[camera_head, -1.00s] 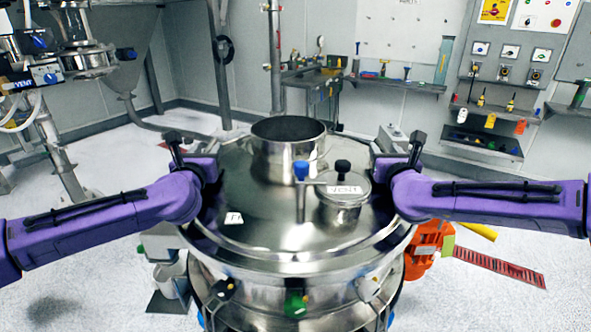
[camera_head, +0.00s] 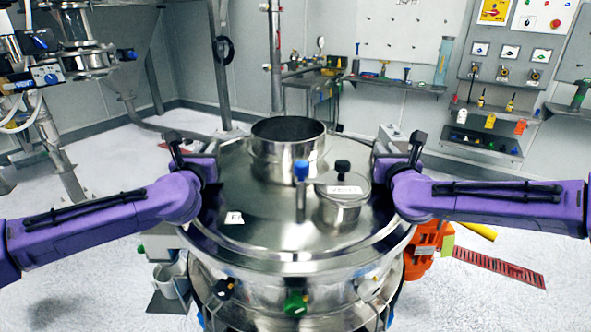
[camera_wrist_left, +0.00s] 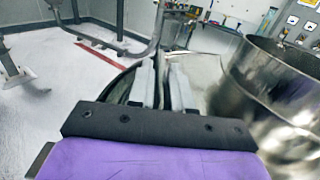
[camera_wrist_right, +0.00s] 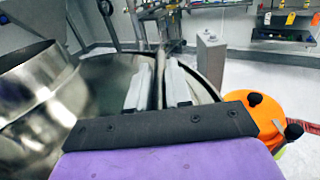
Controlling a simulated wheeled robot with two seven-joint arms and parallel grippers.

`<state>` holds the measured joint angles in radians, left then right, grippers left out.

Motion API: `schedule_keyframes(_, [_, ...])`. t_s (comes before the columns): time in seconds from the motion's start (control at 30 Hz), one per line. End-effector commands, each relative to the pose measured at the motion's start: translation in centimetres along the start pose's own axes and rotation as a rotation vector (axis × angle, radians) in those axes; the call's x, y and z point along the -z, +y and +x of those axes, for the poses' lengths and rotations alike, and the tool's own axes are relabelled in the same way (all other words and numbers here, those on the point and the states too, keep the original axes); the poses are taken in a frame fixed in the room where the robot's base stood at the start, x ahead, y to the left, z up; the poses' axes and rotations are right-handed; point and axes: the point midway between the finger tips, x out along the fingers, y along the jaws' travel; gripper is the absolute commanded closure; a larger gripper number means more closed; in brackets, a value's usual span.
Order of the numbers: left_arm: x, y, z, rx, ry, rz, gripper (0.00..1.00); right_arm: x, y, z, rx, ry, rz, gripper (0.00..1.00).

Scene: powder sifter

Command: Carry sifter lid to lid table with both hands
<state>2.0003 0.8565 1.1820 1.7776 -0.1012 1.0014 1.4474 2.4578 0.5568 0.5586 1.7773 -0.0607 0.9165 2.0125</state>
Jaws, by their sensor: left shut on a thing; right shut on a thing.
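The sifter lid (camera_head: 262,228) is a wide round steel disc with an open neck (camera_head: 288,148) and a smaller capped port marked VENT (camera_head: 343,205). It appears level over the sifter body (camera_head: 262,285); I cannot tell whether they touch. My left gripper (camera_head: 203,165) is shut at the lid's left edge, and my right gripper (camera_head: 383,165) is shut at its right edge. The parts they grip are hidden in the head view. The closed fingers show in the left wrist view (camera_wrist_left: 165,82) and the right wrist view (camera_wrist_right: 160,85). I cannot pick out the lid table.
A bench (camera_head: 310,83) stands at the back. Wall shelves (camera_head: 490,118) with tools and bottles are at the back right. Tall steel equipment (camera_head: 80,60) stands at the far left. An orange object (camera_head: 428,240) sits beside the sifter's right side.

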Motion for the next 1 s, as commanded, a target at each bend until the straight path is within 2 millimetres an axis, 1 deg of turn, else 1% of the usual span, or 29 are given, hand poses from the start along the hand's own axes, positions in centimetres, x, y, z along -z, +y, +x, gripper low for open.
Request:
schedule_keyframes(0.93, [-0.01,0.01,0.0,0.0,0.0,0.0,1.0,0.07,0.0,0.0,0.0,0.001,0.0,1.0])
schedule_keyframes(0.97, [-0.72,-0.01,-0.01,0.0,-0.012,-0.001,1.0,-0.6,0.02,0.03,0.0,-0.01,0.001,1.0])
schedule_keyframes(1.0, [-0.74,-0.01,-0.01,0.0,-0.012,-0.001,1.0,-0.61,0.02,0.03,0.0,-0.009,0.001,1.0])
